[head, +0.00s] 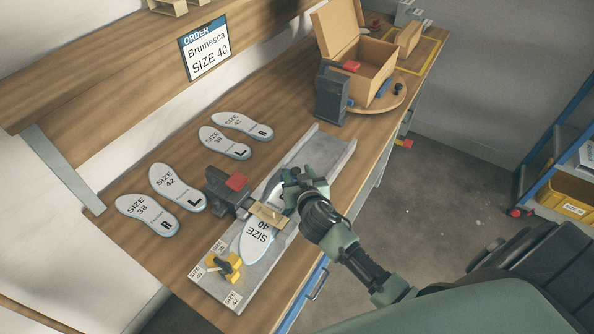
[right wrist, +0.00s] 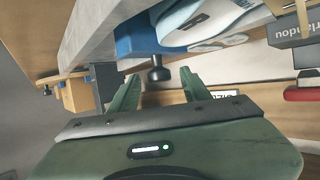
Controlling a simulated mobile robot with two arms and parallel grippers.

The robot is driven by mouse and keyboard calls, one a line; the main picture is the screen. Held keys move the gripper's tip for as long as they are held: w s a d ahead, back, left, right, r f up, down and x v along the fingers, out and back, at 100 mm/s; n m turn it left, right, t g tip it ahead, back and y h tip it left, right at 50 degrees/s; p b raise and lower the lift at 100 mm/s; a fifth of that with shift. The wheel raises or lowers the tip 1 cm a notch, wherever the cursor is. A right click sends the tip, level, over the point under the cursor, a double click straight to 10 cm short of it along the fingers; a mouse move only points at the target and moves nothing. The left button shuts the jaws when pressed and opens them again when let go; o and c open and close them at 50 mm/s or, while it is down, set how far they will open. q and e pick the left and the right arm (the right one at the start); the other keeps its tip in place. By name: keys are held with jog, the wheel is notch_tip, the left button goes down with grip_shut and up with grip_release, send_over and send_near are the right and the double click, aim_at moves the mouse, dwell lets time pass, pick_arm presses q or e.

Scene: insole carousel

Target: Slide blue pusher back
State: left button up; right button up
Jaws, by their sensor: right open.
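The blue pusher (right wrist: 140,35) shows in the right wrist view, next to a pale insole (right wrist: 205,22). A black knob (right wrist: 158,72) sticks out from it. My right gripper (right wrist: 158,80) is open, with one finger on each side of the knob; I cannot tell whether they touch it. In the head view, my right gripper (head: 293,182) is over the grey channel (head: 325,150) and hides the pusher. A SIZE 40 insole (head: 258,237) lies in the channel, partly under the wooden block of a dark device (head: 222,190). My left gripper is not in view.
A yellow stop (head: 229,265) sits at the channel's near end. Several insoles (head: 178,187) lie left of the channel. Beyond its far end are another dark device (head: 332,95) and an open box (head: 358,75) on a round wooden turntable (head: 385,102). The channel's far stretch is clear.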

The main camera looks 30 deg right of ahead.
jog(key=shift+w, duration=0.15)
jog(key=shift+f, duration=0.1)
grip_shut()
dwell(1.4)
